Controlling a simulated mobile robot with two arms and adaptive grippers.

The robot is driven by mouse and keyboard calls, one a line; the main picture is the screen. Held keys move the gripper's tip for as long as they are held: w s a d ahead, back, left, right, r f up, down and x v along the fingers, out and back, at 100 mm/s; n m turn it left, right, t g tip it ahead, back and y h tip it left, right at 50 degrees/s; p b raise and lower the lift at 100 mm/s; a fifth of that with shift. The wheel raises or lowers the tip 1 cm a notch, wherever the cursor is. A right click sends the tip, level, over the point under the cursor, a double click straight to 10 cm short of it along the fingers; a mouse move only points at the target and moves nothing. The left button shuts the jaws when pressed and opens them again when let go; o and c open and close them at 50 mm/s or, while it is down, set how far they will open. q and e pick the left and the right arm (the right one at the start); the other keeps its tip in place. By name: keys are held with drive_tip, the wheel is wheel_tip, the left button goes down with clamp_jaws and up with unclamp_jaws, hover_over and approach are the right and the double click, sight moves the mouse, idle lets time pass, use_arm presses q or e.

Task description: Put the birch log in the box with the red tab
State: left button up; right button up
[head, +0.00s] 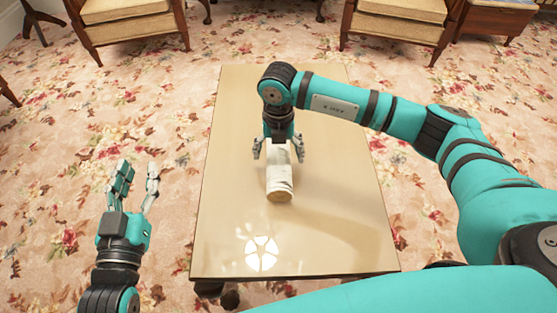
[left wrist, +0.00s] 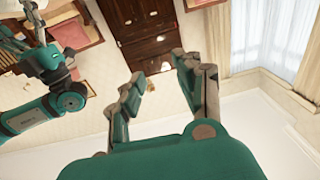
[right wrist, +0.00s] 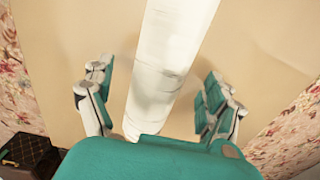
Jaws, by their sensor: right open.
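The birch log (head: 279,184) is a short white cylinder with a tan cut end, lying on the table with that end toward me. My right gripper (head: 278,152) is over its far part, pointing down, with fingers apart on either side. In the right wrist view the log (right wrist: 172,60) runs between the open fingers (right wrist: 160,100), with gaps visible at both sides. My left gripper (head: 136,178) is open and empty, left of the table; its spread fingers also show in the left wrist view (left wrist: 158,75). I see no box with a red tab.
The glossy tan table (head: 330,235) is otherwise bare. Two cushioned chairs (head: 125,12) (head: 400,28) stand beyond it on flowered carpet. A dark box-like thing (right wrist: 28,155) shows at the lower left of the right wrist view; I cannot tell what it is.

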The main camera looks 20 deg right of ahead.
wheel_tip(320, 180, down, 2)
drive_tip(key=shift+f, duration=0.3)
drive_tip(key=c, duration=1.6)
use_arm(q)
drive_tip(key=r+t, duration=0.2)
drive_tip(key=r, duration=0.1)
drive_tip(key=shift+s+d+r+h, duration=0.15)
drive_tip(key=shift+d+r+h, duration=0.05)
drive_tip(key=shift+r+h, duration=0.1)
use_arm(e)
drive_tip(key=shift+r, duration=0.1)
drive_tip(key=shift+c, duration=0.8)
